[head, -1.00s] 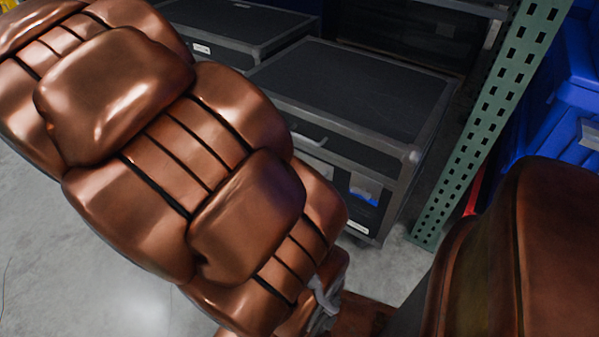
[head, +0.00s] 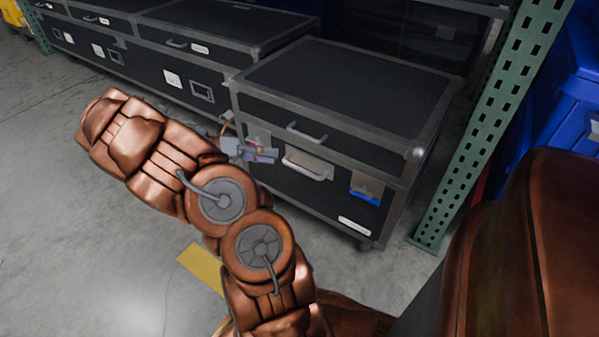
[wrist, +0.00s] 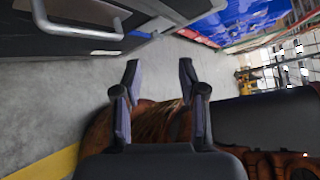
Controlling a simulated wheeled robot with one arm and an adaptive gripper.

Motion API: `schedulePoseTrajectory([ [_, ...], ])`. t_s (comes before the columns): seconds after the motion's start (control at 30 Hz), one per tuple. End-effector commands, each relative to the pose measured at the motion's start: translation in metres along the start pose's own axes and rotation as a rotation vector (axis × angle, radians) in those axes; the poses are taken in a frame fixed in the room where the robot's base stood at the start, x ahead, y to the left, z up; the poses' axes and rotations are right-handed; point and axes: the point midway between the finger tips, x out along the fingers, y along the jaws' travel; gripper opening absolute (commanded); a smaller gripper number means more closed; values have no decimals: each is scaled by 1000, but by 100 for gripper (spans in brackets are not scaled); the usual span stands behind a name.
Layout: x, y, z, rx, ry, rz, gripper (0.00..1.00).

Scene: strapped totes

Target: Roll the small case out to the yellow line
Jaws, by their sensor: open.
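The small case (head: 340,95) is a black box with grey metal edges, standing at the right of a row of cases in the head view. Its front has an upper handle (head: 306,133) and a lower handle (head: 304,170). My gripper (head: 262,152) is in front of the left part of that front, left of the handles. The wrist view shows my gripper (wrist: 160,72) open and empty, with bare floor between its fingers. A grey handle (wrist: 80,27) shows at upper left there, outside the fingers. The yellow line (head: 202,268) lies on the floor, partly hidden by my arm; it also shows in the wrist view (wrist: 45,164).
Longer black cases (head: 185,65) stand close left of the small case. A green perforated post (head: 490,120) rises just right of it, with blue totes (head: 570,95) beyond. The grey floor in front of the cases is clear around my arm.

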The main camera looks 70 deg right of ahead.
Motion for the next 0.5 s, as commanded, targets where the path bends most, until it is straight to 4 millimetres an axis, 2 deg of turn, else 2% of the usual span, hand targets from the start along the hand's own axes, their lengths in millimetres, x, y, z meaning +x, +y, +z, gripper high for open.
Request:
schedulePoseTrajectory([
  [0.03, 8, 18, 1, -73, -16, -19, 41],
  [0.23, 29, 73, 5, -377, -72, -74, 41],
  [0.4, 42, 107, 1, -574, -99, -102, 41],
  [0.5, 45, 119, 0, -642, -107, -109, 41],
])
